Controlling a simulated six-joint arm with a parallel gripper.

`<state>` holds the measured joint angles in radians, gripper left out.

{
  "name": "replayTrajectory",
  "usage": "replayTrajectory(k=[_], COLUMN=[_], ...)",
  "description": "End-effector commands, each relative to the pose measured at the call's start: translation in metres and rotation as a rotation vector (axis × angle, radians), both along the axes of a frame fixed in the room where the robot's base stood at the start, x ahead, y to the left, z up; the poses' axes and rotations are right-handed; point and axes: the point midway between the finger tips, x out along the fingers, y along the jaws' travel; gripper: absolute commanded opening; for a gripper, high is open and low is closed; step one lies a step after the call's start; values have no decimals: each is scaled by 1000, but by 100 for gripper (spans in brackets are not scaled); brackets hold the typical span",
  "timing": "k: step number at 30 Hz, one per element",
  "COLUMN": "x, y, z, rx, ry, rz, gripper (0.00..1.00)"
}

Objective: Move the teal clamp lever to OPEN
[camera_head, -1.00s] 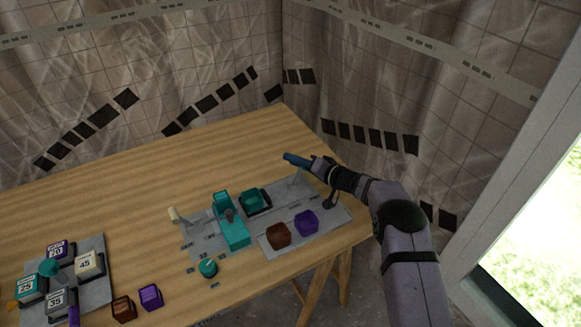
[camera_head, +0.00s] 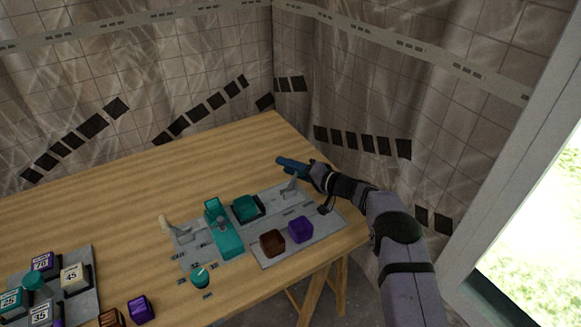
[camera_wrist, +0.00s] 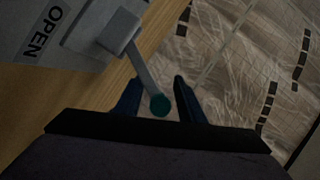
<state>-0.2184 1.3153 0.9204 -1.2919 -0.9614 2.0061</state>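The teal clamp lever shows in the wrist view as a grey arm (camera_wrist: 141,68) rising from a square block, ending in a round teal knob (camera_wrist: 160,105). The knob appears between the two dark blue fingers of my gripper (camera_wrist: 160,98), which are apart. I cannot tell whether either finger touches it. An OPEN label (camera_wrist: 43,32) is on the grey plate left of the lever. In the head view the lever's grey arm (camera_head: 290,188) stands at the back right of the panel (camera_head: 252,258); my gripper (camera_head: 290,164) is at its top and hides the knob.
The panel also carries a teal block (camera_head: 246,208), a brown block (camera_head: 272,243), a purple block (camera_head: 300,230), a teal fixture (camera_head: 226,238) and a cream-tipped lever (camera_head: 166,224). Numbered blocks stand on a plate (camera_head: 84,292) at front left. The back of the table (camera_head: 190,165) is clear.

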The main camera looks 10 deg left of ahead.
Motion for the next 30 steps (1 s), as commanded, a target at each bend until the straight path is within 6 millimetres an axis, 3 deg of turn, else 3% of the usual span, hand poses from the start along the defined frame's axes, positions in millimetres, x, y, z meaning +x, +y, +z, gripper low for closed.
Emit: replayTrajectory(k=[14, 30], x=[-1, -24], y=[-11, -60], z=[2, 11], rx=[-2, -2], ry=[-2, -2], rz=[-7, -5], gripper=[35, 35])
